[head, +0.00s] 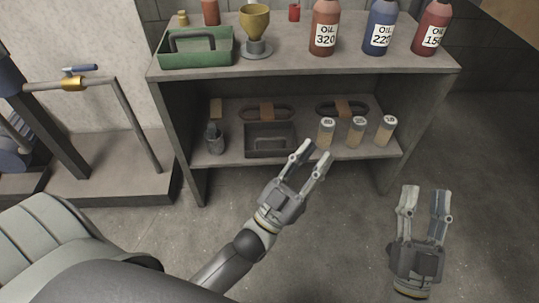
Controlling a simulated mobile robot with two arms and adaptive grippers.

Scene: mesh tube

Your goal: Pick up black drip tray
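The black drip tray (271,153) is a dark, shallow rectangular tray on the lower shelf, left of the small capped jars. My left gripper (313,156) is open and empty, in front of the shelf. Its fingertips appear just right of the tray in the picture; I see no contact with the tray. My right gripper (424,191) is open and empty over the floor, right of the shelf unit and well apart from the tray.
Small jars (356,130) stand right of the tray, near my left fingertips. A dark bottle (214,138) stands left of it. The upper shelf (290,62) overhangs, bearing a green tray (197,59), a funnel (254,22) and oil bottles (325,27). Open floor (335,235) lies in front.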

